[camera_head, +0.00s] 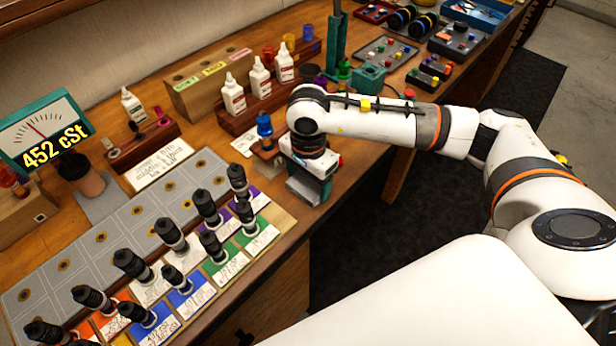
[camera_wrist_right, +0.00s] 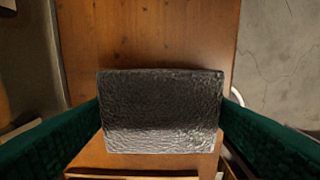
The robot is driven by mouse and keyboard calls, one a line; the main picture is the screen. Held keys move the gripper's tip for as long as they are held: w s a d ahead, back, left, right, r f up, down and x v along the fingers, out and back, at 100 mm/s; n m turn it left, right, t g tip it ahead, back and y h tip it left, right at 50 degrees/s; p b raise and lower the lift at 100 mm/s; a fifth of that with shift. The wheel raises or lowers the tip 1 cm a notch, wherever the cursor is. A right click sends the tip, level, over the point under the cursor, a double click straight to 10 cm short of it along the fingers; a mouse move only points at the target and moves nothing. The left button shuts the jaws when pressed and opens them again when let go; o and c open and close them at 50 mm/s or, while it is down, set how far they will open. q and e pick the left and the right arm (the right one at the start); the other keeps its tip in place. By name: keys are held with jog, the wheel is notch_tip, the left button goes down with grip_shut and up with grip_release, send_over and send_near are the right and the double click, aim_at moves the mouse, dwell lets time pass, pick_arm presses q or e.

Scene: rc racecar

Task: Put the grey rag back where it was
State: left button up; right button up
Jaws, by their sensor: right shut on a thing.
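The grey rag (camera_wrist_right: 160,108) fills the middle of the right wrist view, with a creased, textured surface. My right gripper (camera_wrist_right: 161,122) has its two green fingers at the rag's left and right sides and is shut on it. In the head view, the gripper (camera_head: 310,188) points down near the bench's front edge, and a grey part of the rag (camera_head: 303,189) shows below the wrist. I cannot tell whether the rag touches the bench top. My left gripper is not in view.
Several black shock absorbers (camera_head: 206,207) stand on coloured cards left of the gripper. A blue-topped item (camera_head: 265,127) stands close behind it. White bottles (camera_head: 259,78) stand in a wooden rack farther back. Bare wood (camera_head: 345,178) shows right of the gripper.

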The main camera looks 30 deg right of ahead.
aim_at(308, 184)
jog(key=shift+f, duration=0.15)
jog(key=o, duration=1)
jog(key=shift+c, duration=0.2)
jog(key=shift+r, duration=0.7)
notch_tip(308, 184, up, 11)
jog(key=b, duration=0.1)
jog(key=shift+b, duration=0.35)
